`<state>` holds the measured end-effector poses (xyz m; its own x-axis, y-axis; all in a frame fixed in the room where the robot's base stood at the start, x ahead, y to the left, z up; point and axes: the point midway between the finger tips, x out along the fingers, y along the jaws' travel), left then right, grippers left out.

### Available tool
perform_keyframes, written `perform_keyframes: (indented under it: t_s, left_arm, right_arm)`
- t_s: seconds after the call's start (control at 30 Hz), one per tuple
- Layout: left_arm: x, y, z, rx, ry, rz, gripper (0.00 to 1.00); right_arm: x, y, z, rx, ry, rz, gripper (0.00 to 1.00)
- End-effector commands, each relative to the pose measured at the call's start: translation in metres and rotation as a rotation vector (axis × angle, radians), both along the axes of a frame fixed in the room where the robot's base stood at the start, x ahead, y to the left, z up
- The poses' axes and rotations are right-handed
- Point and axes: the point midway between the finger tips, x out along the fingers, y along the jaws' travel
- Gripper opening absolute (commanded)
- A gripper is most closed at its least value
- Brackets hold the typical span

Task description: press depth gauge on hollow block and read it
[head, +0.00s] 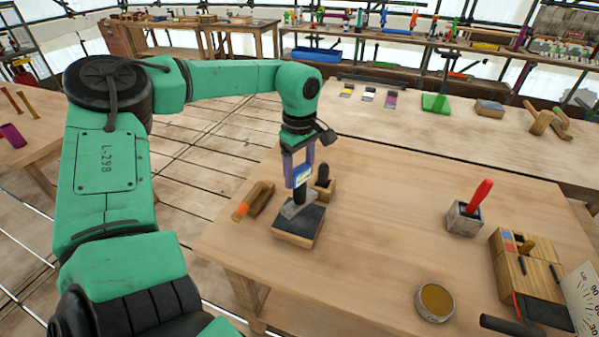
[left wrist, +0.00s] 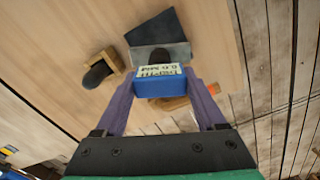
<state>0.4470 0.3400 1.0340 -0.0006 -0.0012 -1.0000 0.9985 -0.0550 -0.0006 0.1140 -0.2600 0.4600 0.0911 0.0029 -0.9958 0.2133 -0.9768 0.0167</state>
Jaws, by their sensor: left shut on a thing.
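My left gripper (head: 299,170) is shut on the depth gauge (head: 302,177), a blue body with a pale label. In the left wrist view the gauge (left wrist: 161,86) sits between the purple fingers (left wrist: 163,95), and its label seems to read "DEPTH 0.0 MM", upside down. Below it are a dark stem and a grey foot plate (head: 297,208). The plate is over the block (head: 297,230), which is wooden with a dark top. The plate looks slightly turned against the block; whether it touches all round I cannot tell. The block's hollow is not visible.
A wooden block with a dark knob (head: 323,184) stands close beside the gauge. A wooden piece with an orange end (head: 253,200) lies left. A grey holder with a red handle (head: 465,217), a round tin (head: 435,301) and a wooden box (head: 520,262) are right. The table middle is clear.

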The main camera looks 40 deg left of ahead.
Motion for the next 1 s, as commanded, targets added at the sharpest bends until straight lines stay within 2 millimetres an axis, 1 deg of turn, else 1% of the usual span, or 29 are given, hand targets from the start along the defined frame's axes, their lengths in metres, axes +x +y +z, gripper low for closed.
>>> perform_keyframes:
  t_s: [0.8, 1.0]
  left_arm:
    - [0.0003, 0.0, 0.0, 0.0, -0.001, 0.0, 0.06]
    - [0.0002, 0.0, -0.0083, 0.0, -0.001, 0.0, 0.06]
  right_arm:
    - [0.0, -0.0001, -0.0003, 0.0, 0.0, 0.0, 0.85]
    - [0.0001, -0.0001, -0.0079, 0.0, 0.0, 0.0, 0.85]
